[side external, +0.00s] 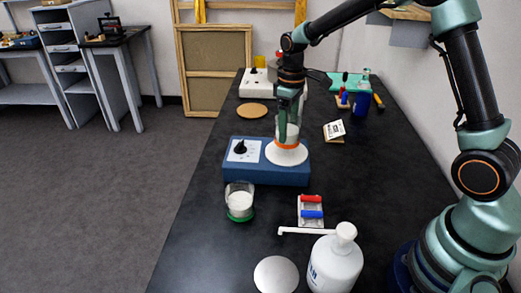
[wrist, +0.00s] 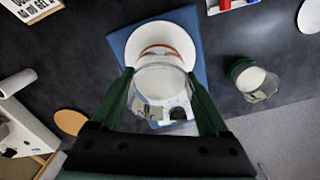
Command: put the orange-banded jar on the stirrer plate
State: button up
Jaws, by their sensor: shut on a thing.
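The orange-banded jar (side external: 288,133) is clear glass with pale contents and an orange band near its base. My gripper (side external: 289,122) is shut on it, with a green finger on each side of the glass in the wrist view (wrist: 160,85). The jar is upright over the round white top of the blue stirrer plate (side external: 267,177). The white top (wrist: 160,32) also shows around the jar's far side in the wrist view. The jar's base appears at or just above the white top; I cannot tell whether they touch.
A green-banded jar (side external: 239,201) stands just in front of the stirrer plate. A rack with red and blue items (side external: 311,211), a white pump bottle (side external: 335,262) and a white disc (side external: 276,275) are nearer. A cork disc (side external: 253,110) and a small labelled box (side external: 334,131) lie behind.

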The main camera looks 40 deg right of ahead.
jog(key=shift+f, duration=1.35)
jog(key=shift+f, duration=0.1)
jog(key=o, duration=1.5)
notch_tip(320, 180, up, 11)
jog(key=shift+s+a+r+m+t, duration=0.5)
jog(key=shift+s+r+m+t, duration=0.4)
jog(key=shift+s, duration=1.9)
jog(key=shift+s+a+r+m+t, duration=0.45)
jog(key=shift+s+r+m+t, duration=0.4)
jog(key=shift+s, duration=1.9)
jog(key=shift+s+a+r+m+t, duration=0.65)
jog(key=shift+s+t, duration=0.4)
jog(key=shift+s, duration=1.75)
